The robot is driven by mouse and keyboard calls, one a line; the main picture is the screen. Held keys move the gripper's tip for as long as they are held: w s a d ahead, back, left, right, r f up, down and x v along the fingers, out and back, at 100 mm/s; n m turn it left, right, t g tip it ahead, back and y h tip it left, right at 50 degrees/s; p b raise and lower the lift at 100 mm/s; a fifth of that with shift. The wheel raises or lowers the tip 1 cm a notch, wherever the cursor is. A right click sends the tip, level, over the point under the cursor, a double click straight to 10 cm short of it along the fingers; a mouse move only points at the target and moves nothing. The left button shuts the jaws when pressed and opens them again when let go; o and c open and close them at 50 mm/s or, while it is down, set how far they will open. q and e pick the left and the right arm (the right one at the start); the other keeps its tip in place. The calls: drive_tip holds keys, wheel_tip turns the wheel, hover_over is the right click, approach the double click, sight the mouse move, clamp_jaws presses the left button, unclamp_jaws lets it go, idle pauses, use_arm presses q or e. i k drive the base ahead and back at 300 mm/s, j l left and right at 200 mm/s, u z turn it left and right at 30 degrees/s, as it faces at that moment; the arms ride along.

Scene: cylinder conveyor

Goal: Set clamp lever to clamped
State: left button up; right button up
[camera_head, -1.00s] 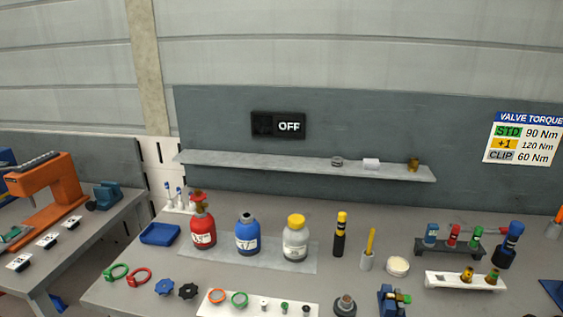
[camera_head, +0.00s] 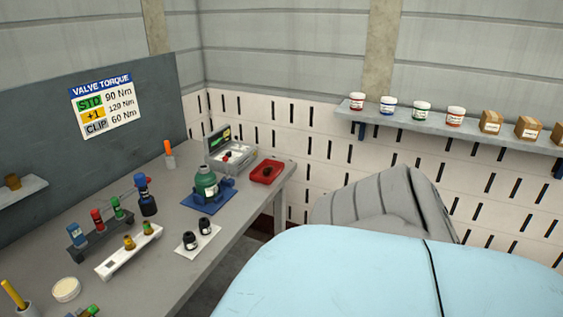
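A green bottle-like cylinder (camera_head: 206,181) stands upright on a blue base plate (camera_head: 209,208) near the right end of the workbench. A dark blue fixture (camera_head: 226,184) sits against its lower part. I cannot make out a clamp lever or its position at this size. A second small green and blue piece (camera_head: 88,311) is cut off at the bottom edge of the head view. Neither of my grippers is in view.
An open grey case (camera_head: 230,155) and a red tray (camera_head: 266,171) stand behind the green cylinder. Racks of small bottles (camera_head: 95,234) are to the left. A shelf (camera_head: 450,127) holds jars and boxes.

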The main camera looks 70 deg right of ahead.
sight(225, 157)
drive_tip(key=l+z, duration=0.1)
drive_tip(key=z, duration=1.95)
drive_tip(key=i+l+z, duration=0.5)
drive_tip(key=i, duration=0.4)
drive_tip(key=l, duration=0.1)
